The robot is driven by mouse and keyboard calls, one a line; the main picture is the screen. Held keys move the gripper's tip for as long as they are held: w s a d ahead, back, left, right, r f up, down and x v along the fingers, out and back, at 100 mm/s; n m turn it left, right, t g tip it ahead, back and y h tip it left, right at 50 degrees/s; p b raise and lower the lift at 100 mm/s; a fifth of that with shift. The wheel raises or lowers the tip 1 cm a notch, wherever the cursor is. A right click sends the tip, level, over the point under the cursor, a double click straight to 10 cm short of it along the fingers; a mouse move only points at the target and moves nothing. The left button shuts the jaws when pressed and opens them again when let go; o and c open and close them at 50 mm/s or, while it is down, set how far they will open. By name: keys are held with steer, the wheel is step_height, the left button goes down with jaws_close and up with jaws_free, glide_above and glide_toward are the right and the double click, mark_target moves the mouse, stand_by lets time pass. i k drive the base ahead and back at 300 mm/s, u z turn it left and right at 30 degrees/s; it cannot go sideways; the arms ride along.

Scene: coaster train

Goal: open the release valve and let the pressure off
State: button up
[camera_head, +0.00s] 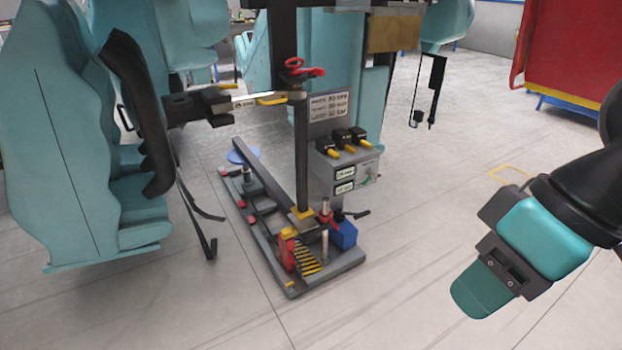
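My gripper (483,292) hangs at the right, over bare floor, well apart from the grey pump stand (318,283). Its teal finger pad faces down and left; only one finger shows clearly, so its opening cannot be told. The stand carries a grey panel (348,180) with several black blocks with yellow tips (341,139) on top and small labels on its front. A small black lever (357,213) sticks out to the right near the stand's base, above a blue block (343,235). I cannot tell for certain which part is the release valve.
Teal seats (75,150) with hanging black straps stand at the left. A red clamp-like handle (297,68) sits high on the upright post. A red panel (573,52) stands at the back right. The floor between my gripper and the stand is clear.

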mark_target(371, 174)
steer(key=u, duration=0.3)
steer(key=i, duration=1.2)
steer(key=z, duration=0.4)
